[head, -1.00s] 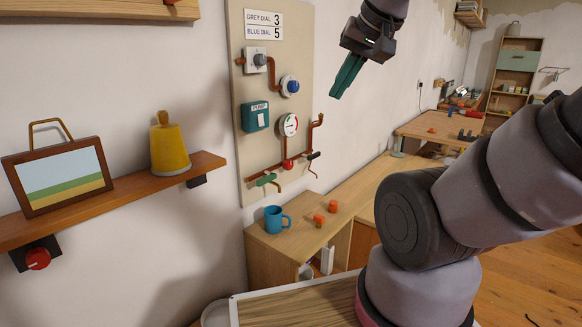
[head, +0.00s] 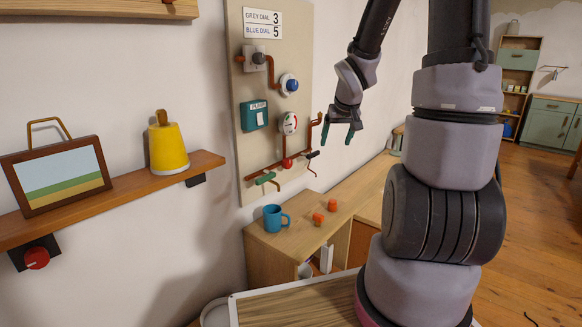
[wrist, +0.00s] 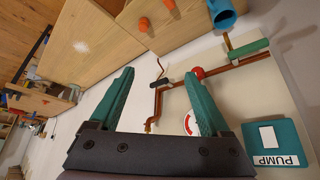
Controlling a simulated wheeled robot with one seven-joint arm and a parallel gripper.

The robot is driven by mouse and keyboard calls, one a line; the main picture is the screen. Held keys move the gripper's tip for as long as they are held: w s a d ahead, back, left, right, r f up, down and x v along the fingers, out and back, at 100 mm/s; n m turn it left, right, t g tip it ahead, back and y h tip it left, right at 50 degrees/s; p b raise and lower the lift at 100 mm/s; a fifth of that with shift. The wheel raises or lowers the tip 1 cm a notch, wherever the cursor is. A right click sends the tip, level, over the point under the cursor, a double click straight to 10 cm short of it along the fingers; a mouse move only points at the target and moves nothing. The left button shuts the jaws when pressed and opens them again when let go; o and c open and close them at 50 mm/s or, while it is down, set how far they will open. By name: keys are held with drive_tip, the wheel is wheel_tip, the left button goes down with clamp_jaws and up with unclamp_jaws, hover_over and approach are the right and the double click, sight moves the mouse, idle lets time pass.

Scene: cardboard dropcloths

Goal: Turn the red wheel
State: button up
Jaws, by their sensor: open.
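A small round red part (head: 287,163) sits on the copper pipe low on the wall panel; it also shows in the wrist view (wrist: 197,72), near the tip of one finger. A red knob on a black plate (head: 37,258) is on the wall below the shelf at far left. I cannot tell which is the red wheel. My gripper (head: 337,133) points down, open and empty, to the right of the panel. Its two green fingers stand well apart in the wrist view (wrist: 160,78).
The panel (head: 250,90) carries a grey dial (head: 258,58), a blue dial (head: 289,84), a pump box (head: 254,116), a gauge (head: 289,123) and a green lever (head: 265,178). A blue mug (head: 274,218) and orange blocks (head: 318,218) stand on the cabinet below.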

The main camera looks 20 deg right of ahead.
drive_tip(key=w+f+y, duration=0.3)
drive_tip(key=w+f, duration=0.2)
drive_tip(key=f, duration=0.8)
drive_tip(key=m+t+y, duration=0.3)
drive_tip(key=t+y, duration=0.4)
drive_tip(key=t, duration=0.3)
approach(290, 165)
drive_tip(key=x, duration=0.9)
drive_tip(key=shift+a+r, duration=0.1)
drive_tip(key=shift+a, duration=0.05)
clamp_jaws()
